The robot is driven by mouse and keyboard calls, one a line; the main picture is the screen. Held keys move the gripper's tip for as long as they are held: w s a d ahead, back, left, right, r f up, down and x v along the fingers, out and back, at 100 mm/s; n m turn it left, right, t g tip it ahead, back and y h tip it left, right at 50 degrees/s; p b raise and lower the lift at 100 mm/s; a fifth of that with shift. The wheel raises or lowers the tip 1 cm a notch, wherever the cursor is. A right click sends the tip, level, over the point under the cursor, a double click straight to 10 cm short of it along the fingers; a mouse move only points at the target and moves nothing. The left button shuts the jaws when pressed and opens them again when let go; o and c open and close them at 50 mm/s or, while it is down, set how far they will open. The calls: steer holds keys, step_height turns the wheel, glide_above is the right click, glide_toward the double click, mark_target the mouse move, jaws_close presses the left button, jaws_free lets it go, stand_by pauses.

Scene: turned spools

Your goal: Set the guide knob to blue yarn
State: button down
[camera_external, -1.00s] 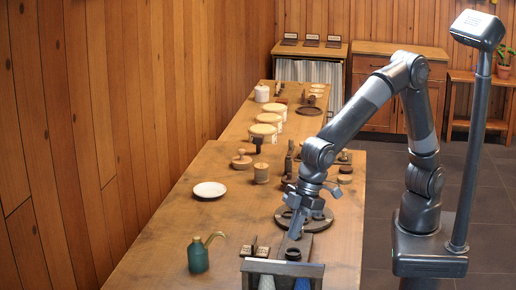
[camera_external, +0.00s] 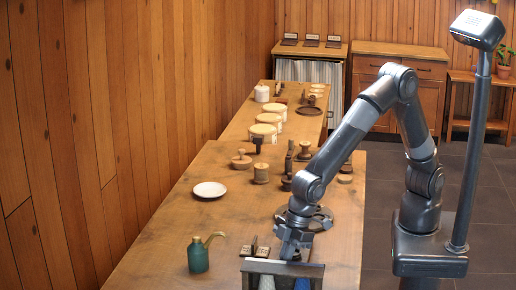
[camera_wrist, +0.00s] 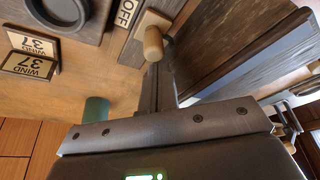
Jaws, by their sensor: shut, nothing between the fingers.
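My gripper (camera_external: 291,250) is low over the back edge of the dark yarn box (camera_external: 257,267) at the front of the table. Its jaws are shut and empty. In the wrist view, the shut fingers (camera_wrist: 156,88) point towards a small rounded wooden knob (camera_wrist: 153,43), which looks like the guide knob. It sits beside an "OFF" label (camera_wrist: 126,12); I cannot tell whether the fingers touch it. Blue yarn (camera_external: 303,284) shows in the box's right part and pale yarn (camera_external: 266,283) in its left. In the external view my gripper hides the knob area.
A green oil can (camera_external: 198,256) stands left of the box. A dark round plate (camera_external: 322,220) lies behind my gripper.

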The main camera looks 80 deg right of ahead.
steer(key=shift+w+a+f, duration=0.15)
steer(key=shift+w+f, duration=0.05)
steer(key=shift+f, duration=0.4)
steer(key=shift+s, duration=2.1)
steer(key=v, duration=1)
